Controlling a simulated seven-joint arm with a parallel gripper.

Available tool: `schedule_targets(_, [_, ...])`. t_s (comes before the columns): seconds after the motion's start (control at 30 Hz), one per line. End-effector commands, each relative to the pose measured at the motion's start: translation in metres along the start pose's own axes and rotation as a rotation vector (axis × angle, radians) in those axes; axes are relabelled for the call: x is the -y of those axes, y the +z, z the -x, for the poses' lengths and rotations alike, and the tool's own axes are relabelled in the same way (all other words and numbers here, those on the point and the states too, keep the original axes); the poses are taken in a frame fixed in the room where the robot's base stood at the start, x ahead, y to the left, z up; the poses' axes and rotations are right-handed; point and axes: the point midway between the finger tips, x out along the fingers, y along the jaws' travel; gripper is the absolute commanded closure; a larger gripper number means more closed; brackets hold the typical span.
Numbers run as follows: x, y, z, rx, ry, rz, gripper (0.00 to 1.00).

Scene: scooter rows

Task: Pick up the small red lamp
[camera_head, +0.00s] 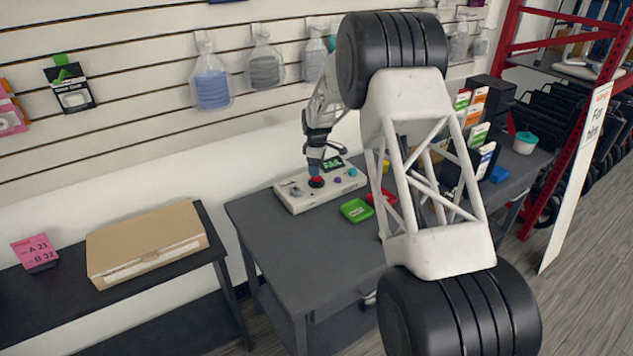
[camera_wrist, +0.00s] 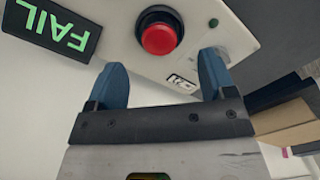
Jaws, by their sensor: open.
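A round red dome (camera_wrist: 159,38), like a push button or lamp cap, sits in a dark collar on a pale control box (camera_wrist: 120,12). In the head view the same red dome (camera_head: 316,182) shows small on the control box (camera_head: 292,197), on the grey table. I see no separate loose red lamp. My gripper (camera_wrist: 161,64) is open, its two blue fingers apart and nothing between them. In the wrist view the dome lies just beyond the fingertips, centred between them. In the head view my gripper (camera_head: 317,160) is right above the dome; the exact gap is unclear.
A dark display reading FAIL (camera_wrist: 55,30) stands beside the dome on the box. Green (camera_head: 355,210) and red trays (camera_head: 384,196) lie right of the box. A cardboard box (camera_head: 145,243) lies on the left bench. The grey table's front left is clear (camera_head: 290,255).

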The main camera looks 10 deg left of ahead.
Motion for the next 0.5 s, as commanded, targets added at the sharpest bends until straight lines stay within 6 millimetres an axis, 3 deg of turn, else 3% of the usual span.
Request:
schedule_targets(0.27, [0.0,0.0,-0.001,0.0,-0.001,0.0,0.23])
schedule_targets(0.5, [0.0,0.0,-0.017,0.001,-0.003,0.0,0.23])
